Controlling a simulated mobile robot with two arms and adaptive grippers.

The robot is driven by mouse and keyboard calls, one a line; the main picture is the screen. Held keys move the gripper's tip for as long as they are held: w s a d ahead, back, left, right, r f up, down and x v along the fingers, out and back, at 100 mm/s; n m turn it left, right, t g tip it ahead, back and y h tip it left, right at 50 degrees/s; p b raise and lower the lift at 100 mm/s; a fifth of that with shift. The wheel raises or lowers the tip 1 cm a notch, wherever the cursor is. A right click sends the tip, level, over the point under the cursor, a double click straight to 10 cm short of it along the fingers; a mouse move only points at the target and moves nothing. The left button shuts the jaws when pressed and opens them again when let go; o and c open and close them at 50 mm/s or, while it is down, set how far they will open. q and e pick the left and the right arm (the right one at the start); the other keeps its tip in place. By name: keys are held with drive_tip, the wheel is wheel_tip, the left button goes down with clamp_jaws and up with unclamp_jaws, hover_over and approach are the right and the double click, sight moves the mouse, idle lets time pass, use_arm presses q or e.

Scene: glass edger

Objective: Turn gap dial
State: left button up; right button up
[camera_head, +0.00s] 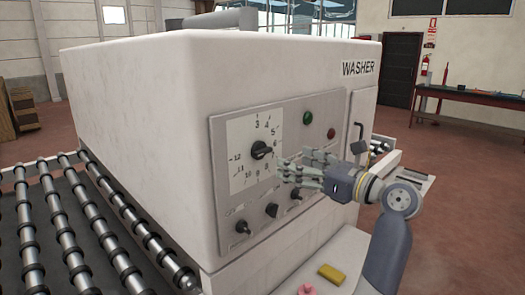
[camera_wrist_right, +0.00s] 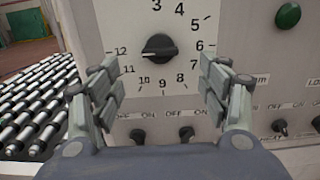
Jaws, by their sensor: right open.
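The gap dial (camera_head: 262,150) is a black knob on a white numbered plate (camera_head: 243,131) on the front panel of the white washer. In the right wrist view, the dial (camera_wrist_right: 160,47) has its grip bar lying roughly level, between the 11–12 side and the 6–7 side. My right gripper (camera_head: 297,167) is open and empty, just right of the dial in the head view. In the wrist view its fingers (camera_wrist_right: 160,75) stand apart on either side, below the dial, apparently not touching it. My left gripper is not in view.
Below the dial are several small black switches (camera_head: 243,227). A green button (camera_head: 308,118) and a red button (camera_head: 331,133) sit upper right. A roller conveyor (camera_head: 70,225) runs along the left. A yellow block (camera_head: 332,274) and a pink item lie on the ledge below.

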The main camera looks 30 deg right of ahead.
sight(265, 152)
drive_tip(key=p+x, duration=0.2)
drive_tip(key=x, duration=0.7)
drive_tip(key=shift+w+a+p, duration=0.1)
drive_tip(key=shift+w+p, duration=0.05)
drive_tip(key=shift+p, duration=0.15)
drive_tip(key=shift+c, duration=0.6)
drive_tip(key=c, duration=0.9)
